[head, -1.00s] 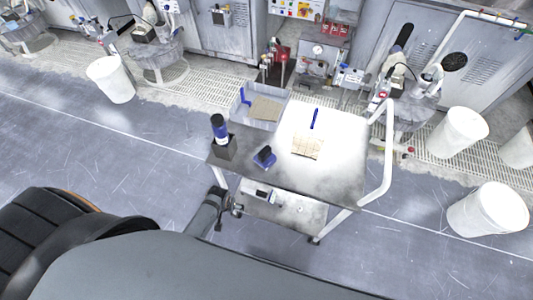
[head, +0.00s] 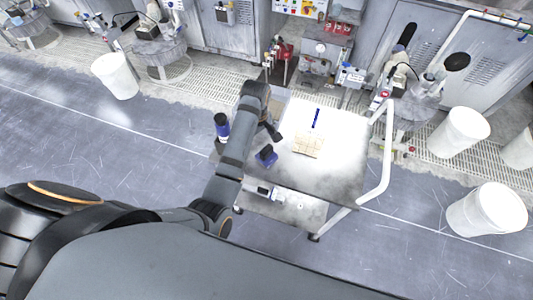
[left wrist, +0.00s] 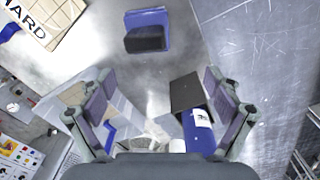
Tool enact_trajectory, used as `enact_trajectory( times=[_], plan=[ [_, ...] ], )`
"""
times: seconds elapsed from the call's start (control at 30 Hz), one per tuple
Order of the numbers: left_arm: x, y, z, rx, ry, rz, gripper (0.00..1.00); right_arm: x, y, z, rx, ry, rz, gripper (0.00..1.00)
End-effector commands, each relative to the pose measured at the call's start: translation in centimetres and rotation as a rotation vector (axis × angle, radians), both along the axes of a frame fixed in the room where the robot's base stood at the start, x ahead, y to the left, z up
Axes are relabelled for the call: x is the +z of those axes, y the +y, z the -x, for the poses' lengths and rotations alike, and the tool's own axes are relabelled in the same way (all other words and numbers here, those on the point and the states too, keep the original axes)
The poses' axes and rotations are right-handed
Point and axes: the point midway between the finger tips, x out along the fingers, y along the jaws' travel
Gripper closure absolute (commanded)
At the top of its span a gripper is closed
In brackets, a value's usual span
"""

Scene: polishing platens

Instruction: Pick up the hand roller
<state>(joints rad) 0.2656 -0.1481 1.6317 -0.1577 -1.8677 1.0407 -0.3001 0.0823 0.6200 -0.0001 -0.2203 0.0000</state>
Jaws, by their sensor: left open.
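A small blue-and-black tool (head: 266,156), which may be the hand roller, rests on the cart top (head: 335,185); I cannot be sure of its identity. In the left wrist view, the blue-and-black tool (left wrist: 147,30) lies beyond the fingertips near the top. My left gripper (head: 272,133) is above the cart, just behind the tool in the head view. In the left wrist view, the left gripper (left wrist: 160,78) is open, with nothing between its fingers. My right gripper is not in view.
A tan pad (head: 308,145) and a blue stick-like item (head: 316,118) lie farther right. The arm partly hides a grey tray. A white rail (head: 388,150) bounds the right side.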

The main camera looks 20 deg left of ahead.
Motion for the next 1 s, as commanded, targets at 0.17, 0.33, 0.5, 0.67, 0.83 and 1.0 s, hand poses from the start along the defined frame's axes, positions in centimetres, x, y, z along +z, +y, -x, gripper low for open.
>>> enact_trajectory(
  times=[0.17, 0.33, 0.5, 0.67, 0.83, 1.0],
  plan=[
    [1.1, -1.5, -1.7, 0.089, 0.028, 0.009, 0.09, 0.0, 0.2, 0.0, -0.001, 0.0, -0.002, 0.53],
    [0.1, -1.5, -1.6, 0.093, 0.033, 0.007, 0.09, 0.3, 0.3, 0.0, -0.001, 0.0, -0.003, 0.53],
    [-2.9, -1.5, -1.6, 0.092, 0.033, 0.007, 0.09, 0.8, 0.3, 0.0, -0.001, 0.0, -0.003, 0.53],
    [-4.2, -1.5, -1.6, 0.092, 0.029, 0.008, 0.09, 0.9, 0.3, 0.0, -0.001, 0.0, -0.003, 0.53],
    [-5.0, -1.9, -1.3, 0.091, 0.032, 0.008, 0.09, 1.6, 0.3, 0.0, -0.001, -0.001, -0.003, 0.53],
    [-8.0, -2.5, -1.0, 0.09, 0.033, 0.007, 0.09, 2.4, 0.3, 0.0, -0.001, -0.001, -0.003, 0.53]
  ],
)
